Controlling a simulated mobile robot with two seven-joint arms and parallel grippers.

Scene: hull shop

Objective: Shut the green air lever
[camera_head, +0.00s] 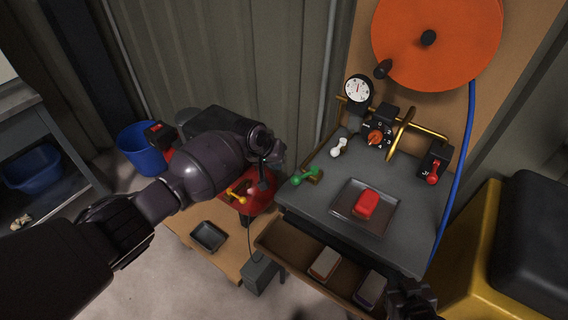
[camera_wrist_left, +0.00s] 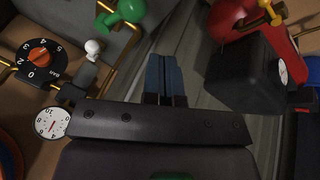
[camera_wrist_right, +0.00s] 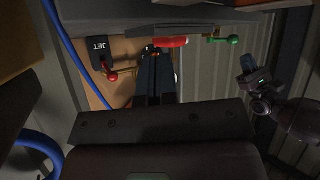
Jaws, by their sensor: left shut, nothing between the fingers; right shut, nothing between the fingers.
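The green air lever (camera_head: 304,176) sits on a brass fitting at the left edge of the grey bench top (camera_head: 402,185). It also shows at the top of the left wrist view (camera_wrist_left: 124,12) and, small, in the right wrist view (camera_wrist_right: 222,40). My left gripper (camera_head: 264,184) is shut and empty, a little to the left of the lever and apart from it. Its closed fingers (camera_wrist_left: 165,80) point below the lever in the left wrist view. My right gripper (camera_head: 412,296) is low at the bench's front right; its fingers (camera_wrist_right: 155,78) are shut and empty, far from the lever.
A white lever (camera_head: 338,147), an orange dial (camera_head: 376,137), a gauge (camera_head: 358,89) and a red JET lever (camera_head: 433,178) stand at the back. A tray (camera_head: 348,212) holds a red block (camera_head: 366,204). An open drawer (camera_head: 290,243) juts out below. A yellow lever (camera_head: 237,197) sits on the red machine at left.

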